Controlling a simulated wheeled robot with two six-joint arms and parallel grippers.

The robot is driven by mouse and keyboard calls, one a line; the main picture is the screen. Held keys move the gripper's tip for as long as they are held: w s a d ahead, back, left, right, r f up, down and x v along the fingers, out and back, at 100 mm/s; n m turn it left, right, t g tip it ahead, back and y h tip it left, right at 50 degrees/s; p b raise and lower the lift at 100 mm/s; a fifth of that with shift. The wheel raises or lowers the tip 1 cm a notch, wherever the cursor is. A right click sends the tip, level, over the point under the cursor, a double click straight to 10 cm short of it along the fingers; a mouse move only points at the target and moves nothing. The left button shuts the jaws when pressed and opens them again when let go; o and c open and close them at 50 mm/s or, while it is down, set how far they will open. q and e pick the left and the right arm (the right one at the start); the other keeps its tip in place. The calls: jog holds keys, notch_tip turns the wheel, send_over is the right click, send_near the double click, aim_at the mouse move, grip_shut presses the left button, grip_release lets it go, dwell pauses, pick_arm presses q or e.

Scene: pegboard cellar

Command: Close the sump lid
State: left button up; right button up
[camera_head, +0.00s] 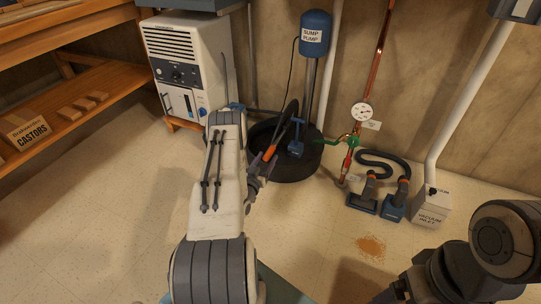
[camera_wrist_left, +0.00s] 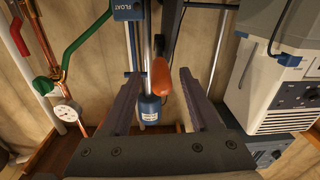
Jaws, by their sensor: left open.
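The black sump pit (camera_head: 300,165) stands on the floor below the pump. Its dark lid (camera_head: 289,116) is raised, tilted up nearly on edge at the pit's left side. An orange grip (camera_head: 271,151) sticks out from the lid toward me. My left gripper (camera_head: 265,160) is open at the grip. In the left wrist view the orange grip (camera_wrist_left: 160,76) shows between the two spread fingers (camera_wrist_left: 160,84), with gaps on both sides. My right arm shows in the lower right, but I cannot make out its gripper.
The blue sump pump motor (camera_head: 314,34) stands above the pit. A white dehumidifier-like unit (camera_head: 190,65) is to the left. A copper pipe with a gauge (camera_head: 362,112), hose tools (camera_head: 378,204) and a vacuum inlet box (camera_head: 431,207) are to the right. Floor in front is mostly clear.

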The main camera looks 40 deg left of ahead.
aim_at(271, 151)
pick_arm(q)
jog(key=b+x, duration=0.1)
jog(key=x, duration=0.3)
jog(key=shift+f+b, duration=0.15)
jog(key=shift+b, duration=0.2)
jog(key=shift+w+a, duration=0.15)
jog(key=shift+w, duration=0.3)
grip_shut()
jog(key=shift+s, duration=0.1)
dwell(0.6)
